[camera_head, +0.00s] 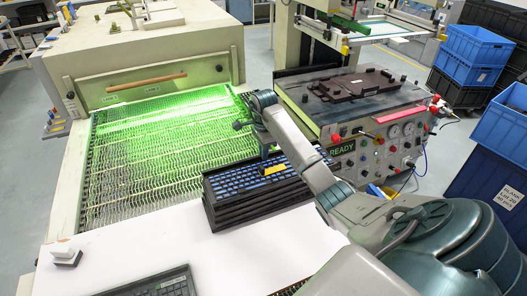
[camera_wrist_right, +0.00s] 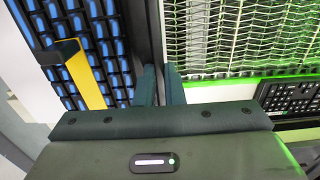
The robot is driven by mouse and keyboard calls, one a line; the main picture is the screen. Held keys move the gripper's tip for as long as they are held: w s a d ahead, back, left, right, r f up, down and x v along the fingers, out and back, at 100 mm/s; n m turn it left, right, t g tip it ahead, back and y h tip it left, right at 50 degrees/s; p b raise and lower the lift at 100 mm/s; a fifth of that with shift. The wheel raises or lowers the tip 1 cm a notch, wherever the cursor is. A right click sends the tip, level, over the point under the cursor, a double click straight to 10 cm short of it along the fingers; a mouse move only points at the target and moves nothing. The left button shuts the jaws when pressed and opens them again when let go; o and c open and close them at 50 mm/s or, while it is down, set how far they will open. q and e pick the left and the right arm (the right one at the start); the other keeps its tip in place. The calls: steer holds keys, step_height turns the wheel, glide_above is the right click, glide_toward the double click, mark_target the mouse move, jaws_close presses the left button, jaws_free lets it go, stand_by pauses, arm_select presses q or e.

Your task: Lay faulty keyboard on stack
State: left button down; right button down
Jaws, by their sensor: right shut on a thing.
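A blue-keyed keyboard with a yellow strip across it (camera_head: 238,178) is at the top of a pile of dark keyboards (camera_head: 250,210) on the white table. I cannot tell whether it rests fully on the pile. It fills the upper left of the right wrist view (camera_wrist_right: 110,50), with its yellow strip (camera_wrist_right: 85,80) in sight. My right gripper (camera_wrist_right: 161,85) is shut on the keyboard's dark long edge. In the head view my right gripper (camera_head: 266,150) is at the far side of the pile, partly hidden by my arm. My left gripper is out of view.
A green-lit mesh conveyor (camera_head: 150,165) runs just behind the pile. A press machine with a READY panel (camera_head: 341,147) stands to the right. Another keyboard (camera_head: 155,286) lies at the table's front. The white tabletop (camera_head: 130,245) is mostly clear left of the pile.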

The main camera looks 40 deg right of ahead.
steer(key=shift+f, duration=0.25)
steer(key=c, duration=1.5)
jaws_free()
steer(key=shift+o, duration=0.2)
steer(key=shift+r, duration=0.1)
steer(key=shift+r+p, duration=1.8)
steer(key=shift+r, duration=1.65)
